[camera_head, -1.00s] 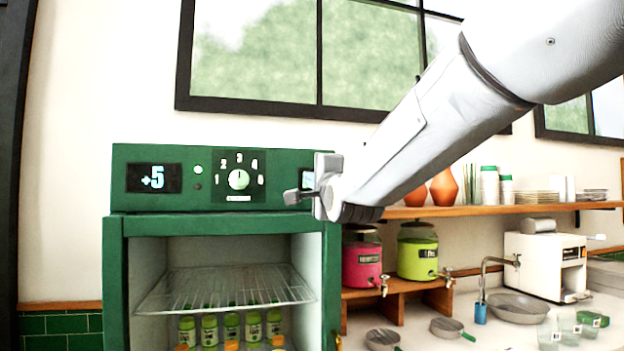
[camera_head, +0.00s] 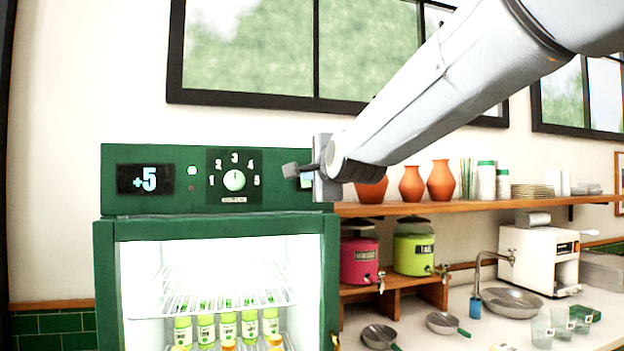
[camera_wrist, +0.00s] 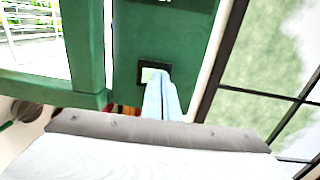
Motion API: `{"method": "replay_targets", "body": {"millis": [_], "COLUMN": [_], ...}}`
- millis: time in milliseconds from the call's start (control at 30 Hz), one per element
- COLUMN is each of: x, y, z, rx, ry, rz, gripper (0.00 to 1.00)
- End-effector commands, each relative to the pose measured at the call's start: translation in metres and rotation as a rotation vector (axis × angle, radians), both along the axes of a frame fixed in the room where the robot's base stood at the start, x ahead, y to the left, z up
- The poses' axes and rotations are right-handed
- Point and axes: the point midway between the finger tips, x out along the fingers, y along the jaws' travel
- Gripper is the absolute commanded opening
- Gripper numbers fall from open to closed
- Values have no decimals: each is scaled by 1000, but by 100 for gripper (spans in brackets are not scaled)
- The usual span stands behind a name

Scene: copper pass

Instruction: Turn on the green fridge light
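The green fridge (camera_head: 108,270) stands at the left of the head view with its front open to view, and its inside is brightly lit. Its top panel (camera_head: 280,163) carries a "+5" display, a numbered dial (camera_head: 235,180) and, at the right end, a small light switch (camera_head: 306,183) partly hidden by my gripper. My gripper (camera_head: 291,171) is at that right end, in front of the panel. In the wrist view, the fingers of my gripper (camera_wrist: 161,92) are together and empty, their tips at the lower edge of the pale lit switch (camera_wrist: 150,75). I cannot tell whether they touch it.
Several green-labelled bottles (camera_head: 228,327) stand in the fridge below a wire rack (camera_head: 225,292). To the right are a wooden shelf (camera_head: 460,206) with vases, pink and green dispensers (camera_head: 414,253), pans and a white machine (camera_head: 530,258). A window is above.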

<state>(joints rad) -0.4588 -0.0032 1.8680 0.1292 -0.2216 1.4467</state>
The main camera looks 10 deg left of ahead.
Motion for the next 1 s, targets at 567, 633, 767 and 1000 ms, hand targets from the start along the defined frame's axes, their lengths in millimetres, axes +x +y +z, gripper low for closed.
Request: {"method": "replay_targets", "body": {"millis": [567,633,767,1000], "x": [-87,-96,-103,-112], "y": [-45,-49,-53,-56], "z": [13,14,18,17], "rx": [1,-3,-4,-3], "ry": [0,3,3,3], "rz": [0,-1,-3,-1], "gripper": [0,0,0,0]}}
